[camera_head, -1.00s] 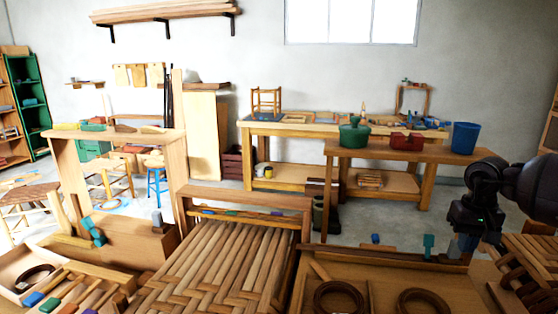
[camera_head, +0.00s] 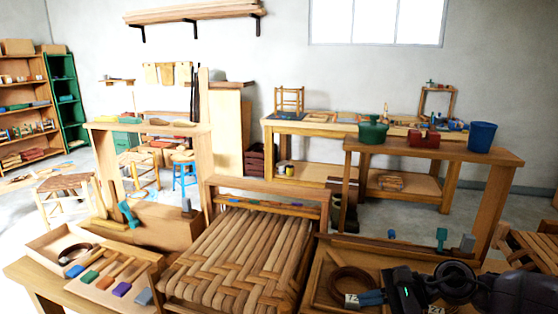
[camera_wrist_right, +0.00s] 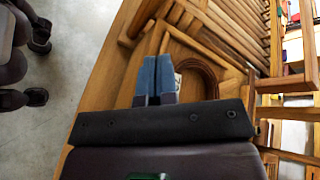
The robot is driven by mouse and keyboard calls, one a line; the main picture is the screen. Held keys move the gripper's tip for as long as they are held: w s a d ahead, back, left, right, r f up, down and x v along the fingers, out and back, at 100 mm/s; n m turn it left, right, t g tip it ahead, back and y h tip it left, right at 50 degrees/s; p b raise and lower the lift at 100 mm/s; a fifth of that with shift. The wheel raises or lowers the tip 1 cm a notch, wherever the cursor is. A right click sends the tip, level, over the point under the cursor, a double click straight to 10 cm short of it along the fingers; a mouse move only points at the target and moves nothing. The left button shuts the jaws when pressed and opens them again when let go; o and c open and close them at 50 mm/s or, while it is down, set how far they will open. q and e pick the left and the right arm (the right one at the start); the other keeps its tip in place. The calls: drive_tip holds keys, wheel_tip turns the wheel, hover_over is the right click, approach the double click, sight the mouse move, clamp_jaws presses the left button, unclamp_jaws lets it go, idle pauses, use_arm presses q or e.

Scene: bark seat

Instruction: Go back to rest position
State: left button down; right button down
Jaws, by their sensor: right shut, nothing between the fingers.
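My right gripper (camera_head: 358,299) is low at the right front of the head view, over the wooden tray (camera_head: 318,262) on the bench. Its two blue-grey fingers are together and empty; they also show in the right wrist view (camera_wrist_right: 154,75). A brown coil (camera_head: 345,280) lies in the tray beside the fingertips and is partly hidden by them. In the right wrist view the coil (camera_wrist_right: 208,70) is just right of the fingers. The woven bark seat (camera_head: 235,250) is left of the gripper and apart from it. My left gripper is not in view.
A small tray (camera_head: 62,243) with a coil and a rack of colored-handled tools (camera_head: 110,285) are at front left. A raised wooden shelf (camera_head: 490,157) holds a green pot (camera_head: 373,130), a red item (camera_head: 424,137) and a blue bucket (camera_head: 482,137). Air above the seat is clear.

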drive_tip(key=s+a+r+m+t+y, duration=0.25)
drive_tip(key=a+m+t, duration=0.3)
drive_tip(key=m, duration=0.55)
drive_tip(key=s+d+f+m+t+h, duration=0.1)
drive_tip(key=s+d+f+m+h, duration=0.3)
drive_tip(key=m, duration=0.8)
drive_tip(key=s+d+f+m+t+h, duration=0.2)
drive_tip(key=d+m+h, duration=0.2)
drive_tip(key=m+h, duration=0.5)
drive_tip(key=s+d+f+m+t+h, duration=0.1)
drive_tip(key=s+d+f+m+h, duration=0.2)
drive_tip(key=m, duration=1.1)
drive_tip(key=s+d+f+m+g, duration=0.2)
drive_tip(key=s+f+m+g, duration=0.3)
drive_tip(key=s, duration=0.4)
drive_tip(key=s+d+f+m+g, duration=0.1)
drive_tip(key=s+f+m+g, duration=0.1)
drive_tip(key=s+m+g, duration=0.5)
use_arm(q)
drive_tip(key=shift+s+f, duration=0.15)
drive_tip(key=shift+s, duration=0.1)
use_arm(e)
drive_tip(key=w+f+t+y, duration=0.1)
drive_tip(key=w+f+t, duration=0.3)
drive_tip(key=f+t, duration=0.6)
drive_tip(key=shift+f, duration=0.15)
